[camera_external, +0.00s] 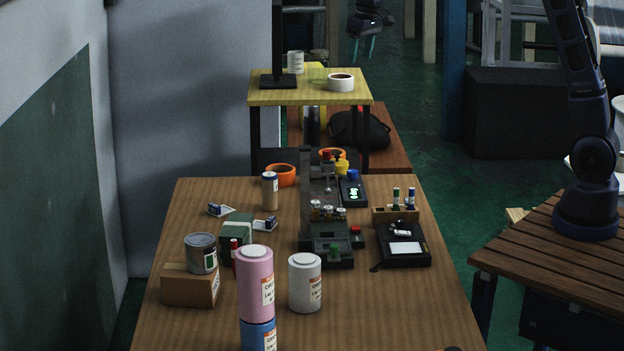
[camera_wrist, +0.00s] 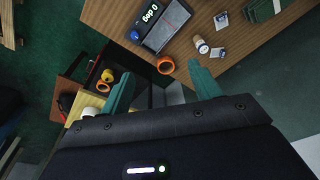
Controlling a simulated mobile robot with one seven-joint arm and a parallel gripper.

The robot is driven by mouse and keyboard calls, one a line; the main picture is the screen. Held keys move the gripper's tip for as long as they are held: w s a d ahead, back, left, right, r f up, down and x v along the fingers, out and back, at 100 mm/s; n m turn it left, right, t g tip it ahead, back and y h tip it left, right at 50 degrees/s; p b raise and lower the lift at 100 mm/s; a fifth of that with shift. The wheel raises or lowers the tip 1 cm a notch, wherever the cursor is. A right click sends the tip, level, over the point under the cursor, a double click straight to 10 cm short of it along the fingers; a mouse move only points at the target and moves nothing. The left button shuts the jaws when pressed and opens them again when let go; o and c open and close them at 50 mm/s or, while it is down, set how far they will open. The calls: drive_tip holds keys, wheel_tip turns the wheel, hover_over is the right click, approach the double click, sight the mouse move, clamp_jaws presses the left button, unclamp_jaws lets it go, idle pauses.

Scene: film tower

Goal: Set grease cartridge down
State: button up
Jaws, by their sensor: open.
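My gripper (camera_external: 364,46) hangs high at the top of the external view, right of the yellow stand. Its teal fingers are apart with nothing between them; they also show apart in the wrist view (camera_wrist: 160,70).
The yellow stand (camera_external: 310,93) holds a white tape roll (camera_external: 341,82) and a dark post. An orange ring (camera_external: 281,175) lies near the table's back edge. A grey can (camera_external: 201,253) sits on a cardboard box (camera_external: 190,288).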

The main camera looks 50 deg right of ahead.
drive_tip(key=s+d+r, duration=0.2)
drive_tip(key=s+d, duration=0.2)
drive_tip(key=s, duration=0.3)
drive_tip(key=s+d+r+t, duration=0.1)
drive_tip(key=s+d+r, duration=0.2)
drive_tip(key=s, duration=0.4)
drive_tip(key=s+d+r, duration=0.2)
drive_tip(key=s+d, duration=0.2)
drive_tip(key=s, duration=0.3)
drive_tip(key=s+d+f+t, duration=0.1)
drive_tip(key=s+d+f, duration=0.1)
drive_tip(key=s, duration=0.9)
drive_tip(key=s+d+f+m, duration=0.1)
drive_tip(key=s+d+f, duration=0.2)
drive_tip(key=s, duration=0.7)
drive_tip(key=shift+s+d+f+t, duration=0.25)
drive_tip(key=shift+s+f+t, duration=0.15)
drive_tip(key=shift+f, duration=0.15)
